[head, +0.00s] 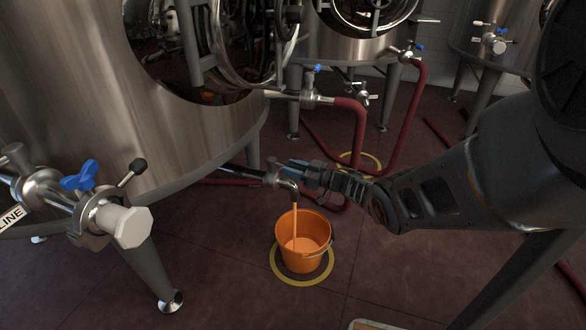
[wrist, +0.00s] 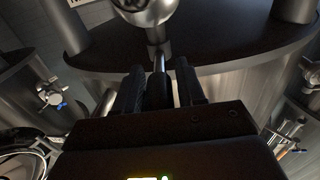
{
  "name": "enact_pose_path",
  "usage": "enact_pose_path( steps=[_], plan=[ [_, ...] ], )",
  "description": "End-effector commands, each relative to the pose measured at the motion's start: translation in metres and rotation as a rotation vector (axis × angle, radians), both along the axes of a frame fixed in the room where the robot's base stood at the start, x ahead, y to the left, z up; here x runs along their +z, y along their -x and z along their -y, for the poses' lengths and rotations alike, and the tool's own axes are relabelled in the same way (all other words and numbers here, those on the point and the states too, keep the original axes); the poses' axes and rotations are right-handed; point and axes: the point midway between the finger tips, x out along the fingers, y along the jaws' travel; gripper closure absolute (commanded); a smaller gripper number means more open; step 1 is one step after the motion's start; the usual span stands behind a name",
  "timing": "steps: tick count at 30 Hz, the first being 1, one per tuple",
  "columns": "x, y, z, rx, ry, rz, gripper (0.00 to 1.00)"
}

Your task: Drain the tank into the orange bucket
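The big steel tank (head: 110,100) fills the left of the head view. Low on it, a drain valve (head: 272,177) with a downturned spout pours a stream of orange liquid (head: 295,220). The stream falls into the orange bucket (head: 292,262), which stands upright on the floor below and holds some orange liquid. My gripper (head: 300,172) is at this valve. In the wrist view, the fingers of my gripper (wrist: 160,88) stand on both sides of the valve's dark handle (wrist: 158,92) and appear closed on it. My gripper hides most of the handle in the head view.
A yellow floor ring (head: 302,282) surrounds the bucket's base. A valve with a blue handle (head: 80,177) juts from the tank at left. Red hoses (head: 412,115) and other tanks (head: 335,42) stand behind. The floor in front of the bucket is mostly clear.

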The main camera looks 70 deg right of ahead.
Motion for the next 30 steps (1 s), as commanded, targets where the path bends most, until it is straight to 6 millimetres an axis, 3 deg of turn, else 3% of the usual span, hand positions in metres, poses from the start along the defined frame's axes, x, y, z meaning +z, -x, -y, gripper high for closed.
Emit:
enact_pose_path(
  steps=[3,12,24,30],
  plan=[
    [0.001,0.000,0.000,0.000,0.001,0.001,0.49],
    [0.003,0.003,0.001,-0.001,0.002,0.002,0.49],
    [0.003,0.061,-0.008,-0.002,0.002,0.001,0.49],
    [0.002,0.076,-0.011,0.000,0.002,0.001,0.49]
  ],
)
